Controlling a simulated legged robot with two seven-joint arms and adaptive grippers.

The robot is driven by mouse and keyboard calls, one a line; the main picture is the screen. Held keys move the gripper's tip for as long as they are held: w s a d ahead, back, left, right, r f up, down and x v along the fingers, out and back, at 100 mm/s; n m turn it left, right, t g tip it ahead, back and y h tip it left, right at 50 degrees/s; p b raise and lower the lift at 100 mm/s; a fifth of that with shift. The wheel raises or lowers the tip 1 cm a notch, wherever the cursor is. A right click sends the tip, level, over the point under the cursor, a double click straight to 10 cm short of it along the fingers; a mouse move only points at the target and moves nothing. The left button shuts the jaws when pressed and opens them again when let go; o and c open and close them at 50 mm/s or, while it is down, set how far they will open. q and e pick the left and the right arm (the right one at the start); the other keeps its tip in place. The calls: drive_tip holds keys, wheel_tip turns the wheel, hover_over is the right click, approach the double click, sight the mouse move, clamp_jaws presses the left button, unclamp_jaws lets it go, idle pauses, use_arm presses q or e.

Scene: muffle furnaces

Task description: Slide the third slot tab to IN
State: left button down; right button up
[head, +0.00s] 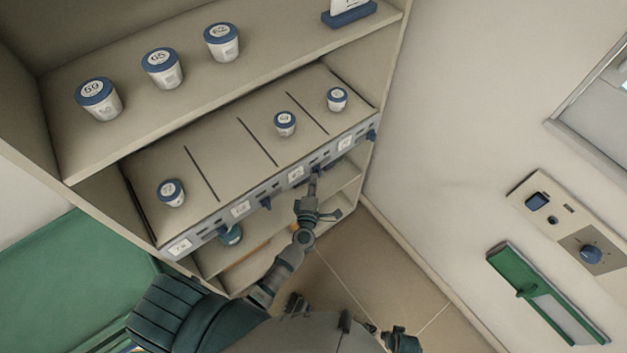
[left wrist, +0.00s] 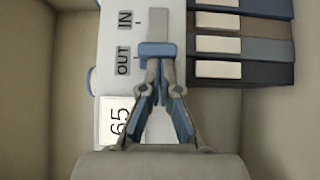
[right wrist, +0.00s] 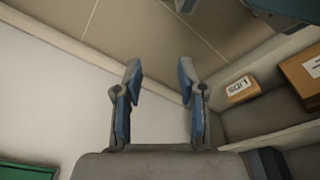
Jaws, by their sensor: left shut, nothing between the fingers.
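The third slot tab (head: 316,169) is a small blue slider on the front strip of the middle shelf, by the label 65 (left wrist: 118,122). In the left wrist view the tab (left wrist: 157,49) sits beside the OUT mark (left wrist: 124,60), with the IN mark (left wrist: 125,20) above it and a grey track beyond. My left gripper (head: 313,183) is shut and empty. Its fingertips (left wrist: 158,68) are right at the tab's near edge; I cannot tell whether they touch. My right gripper (right wrist: 159,70) is open and empty, away from the tab, with floor tiles beyond it.
Other blue tabs (head: 265,203) line the same strip. Lidded cups (head: 285,123) stand on the slotted shelf (head: 225,125) and the shelf above. In the right wrist view a LIDS box (right wrist: 241,89) sits on a lower shelf. A wall panel (head: 575,235) is at right.

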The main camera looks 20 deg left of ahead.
drive_tip(key=shift+s, duration=0.1)
use_arm(q)
drive_tip(key=shift+w+d, duration=0.15)
drive_tip(key=shift+w, duration=0.05)
drive_tip(key=w+d, duration=0.1)
drive_tip(key=w, duration=0.1)
drive_tip(key=w+d, duration=0.1)
drive_tip(key=w, duration=0.1)
drive_tip(key=shift+d+p, duration=0.15)
drive_tip(key=shift+p, duration=0.15)
drive_tip(key=shift+s+r, duration=0.1)
use_arm(e)
drive_tip(key=shift+s+d+f, duration=0.1)
drive_tip(key=shift+s+f, duration=0.4)
drive_tip(key=shift+f, duration=0.25)
